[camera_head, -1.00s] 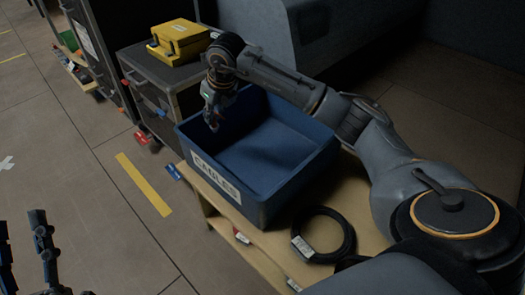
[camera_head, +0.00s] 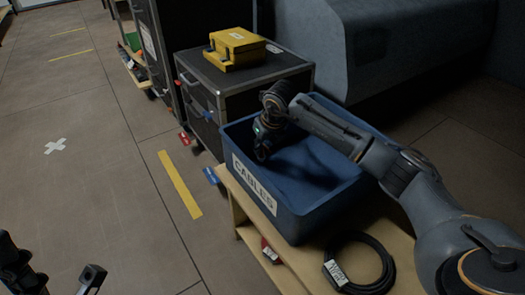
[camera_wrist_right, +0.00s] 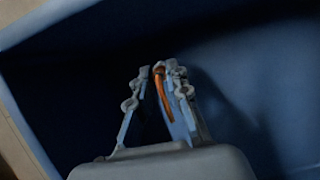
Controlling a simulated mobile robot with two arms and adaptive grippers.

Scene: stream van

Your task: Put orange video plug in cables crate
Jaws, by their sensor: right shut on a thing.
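The blue cables crate (camera_head: 305,222), with a white "CABLES" label, stands on a light wooden shelf. My right gripper (camera_head: 262,153) reaches down into the crate near its labelled left side. In the right wrist view, the gripper (camera_wrist_right: 160,70) is shut on a thin, curved orange plug (camera_wrist_right: 164,98), which lies between the fingers with the crate's blue walls around. The plug cannot be made out in the head view. My left gripper (camera_head: 58,274) is at the bottom left, partly cut off, with its fingers apart and nothing seen between them.
A coiled black cable (camera_head: 385,262) with a white tag lies on the wooden shelf (camera_head: 402,243) in front of the crate. A yellow case (camera_head: 238,47) sits on a black flight case (camera_head: 250,85) behind. The floor at left is mostly clear.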

